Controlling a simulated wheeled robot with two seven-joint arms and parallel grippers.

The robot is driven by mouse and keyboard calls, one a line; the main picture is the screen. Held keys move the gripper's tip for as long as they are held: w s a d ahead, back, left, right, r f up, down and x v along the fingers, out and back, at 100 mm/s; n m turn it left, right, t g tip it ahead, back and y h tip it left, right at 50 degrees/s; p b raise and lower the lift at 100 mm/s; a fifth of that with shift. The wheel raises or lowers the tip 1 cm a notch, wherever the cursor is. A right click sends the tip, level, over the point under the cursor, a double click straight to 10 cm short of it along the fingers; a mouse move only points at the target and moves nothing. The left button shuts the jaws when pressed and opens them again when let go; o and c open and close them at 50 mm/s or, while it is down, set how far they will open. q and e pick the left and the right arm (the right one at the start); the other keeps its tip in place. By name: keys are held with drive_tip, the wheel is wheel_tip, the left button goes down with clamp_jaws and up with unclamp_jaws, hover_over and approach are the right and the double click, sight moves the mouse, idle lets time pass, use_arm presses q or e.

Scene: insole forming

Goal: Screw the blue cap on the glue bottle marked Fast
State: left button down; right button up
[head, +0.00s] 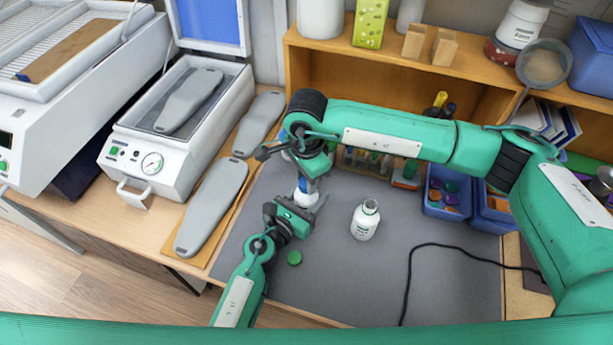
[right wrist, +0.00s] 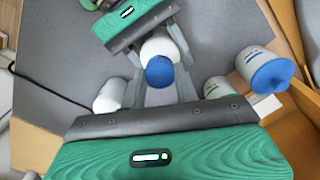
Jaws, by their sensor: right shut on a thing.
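A white glue bottle (head: 306,198) stands upright on the grey mat. My left gripper (head: 302,207) is around its body, fingers on both sides. A blue cap (right wrist: 159,71) is over the bottle's top, also visible in the head view (head: 303,184). My right gripper (head: 307,178) comes from above and is shut on the blue cap; its fingers (right wrist: 160,88) show in the right wrist view. The held bottle's label is hidden, and I cannot tell how far the cap is threaded. Another white bottle (head: 365,221) stands open to the right.
A green cap (head: 294,257) lies on the mat (head: 340,280). In the right wrist view, a blue-topped bottle (right wrist: 266,72) stands to the right. Blue bins (head: 446,205) stand at the right. A black cable (head: 410,270) crosses the mat. Grey insoles (head: 212,205) lie at the left.

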drive_tip(key=m, duration=1.6)
drive_tip(key=shift+m, duration=0.3)
drive_tip(key=o, duration=1.2)
wheel_tip(320, 180, up, 12)
use_arm(q)
drive_tip(key=shift+c, duration=2.4)
unclamp_jaws()
